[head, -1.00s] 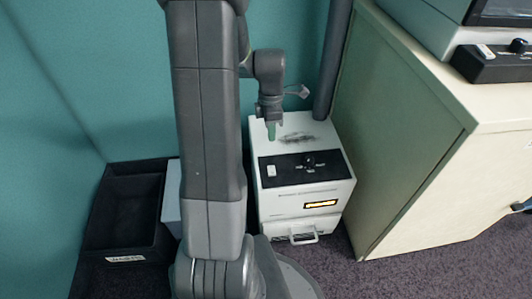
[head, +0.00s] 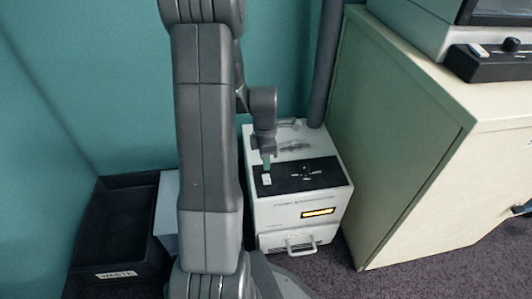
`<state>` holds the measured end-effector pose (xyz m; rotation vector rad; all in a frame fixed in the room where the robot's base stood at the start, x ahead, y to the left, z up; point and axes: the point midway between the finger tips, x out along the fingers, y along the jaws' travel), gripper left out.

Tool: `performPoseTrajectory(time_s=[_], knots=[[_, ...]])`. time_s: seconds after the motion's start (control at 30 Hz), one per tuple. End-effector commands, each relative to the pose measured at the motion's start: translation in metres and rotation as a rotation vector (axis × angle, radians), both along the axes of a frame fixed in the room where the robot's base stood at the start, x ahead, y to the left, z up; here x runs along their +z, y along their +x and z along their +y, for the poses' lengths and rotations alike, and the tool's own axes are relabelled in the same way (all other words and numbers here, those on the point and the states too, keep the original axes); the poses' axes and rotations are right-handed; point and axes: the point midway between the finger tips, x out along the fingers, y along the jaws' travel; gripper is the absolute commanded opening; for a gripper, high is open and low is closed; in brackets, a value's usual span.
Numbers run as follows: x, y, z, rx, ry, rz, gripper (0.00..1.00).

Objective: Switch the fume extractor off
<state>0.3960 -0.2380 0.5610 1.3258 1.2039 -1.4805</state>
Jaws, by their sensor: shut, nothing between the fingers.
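The fume extractor (head: 275,215) is a white box on the floor with a black control panel (head: 328,176) on top. The panel bears a white rocker switch (head: 266,179) at its left and a black knob (head: 305,171) near its middle. An amber display (head: 318,212) on the front is lit. My gripper (head: 266,163) points down at the left of the panel, shut and empty. Its greenish tips are right by the far end of the rocker switch; I cannot tell whether they touch it. My arm stands just left of the extractor.
A dark hose (head: 326,65) rises behind the extractor. A cream cabinet (head: 410,150) stands close on the right, with another device's black control panel (head: 485,64) on top. A black waste bin (head: 118,235) and a pale box (head: 167,215) are on the left, before a teal wall.

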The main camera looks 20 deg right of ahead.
Motion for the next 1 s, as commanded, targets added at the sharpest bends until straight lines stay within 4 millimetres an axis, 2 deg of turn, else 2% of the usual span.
performPoseTrajectory(time_s=[0.03, 0.1, 0.3, 0.8, 1.0], knots=[[-0.016, -0.002, 0.001, 0.000, 0.002, 0.004, 0.00], [-0.028, -0.004, 0.001, 0.000, 0.002, 0.003, 0.00], [-0.049, -0.007, 0.002, 0.000, 0.000, 0.001, 0.00], [-0.055, -0.008, 0.002, 0.000, -0.001, -0.004, 0.00], [-0.066, -0.012, 0.003, -0.001, -0.022, -0.094, 0.00]])
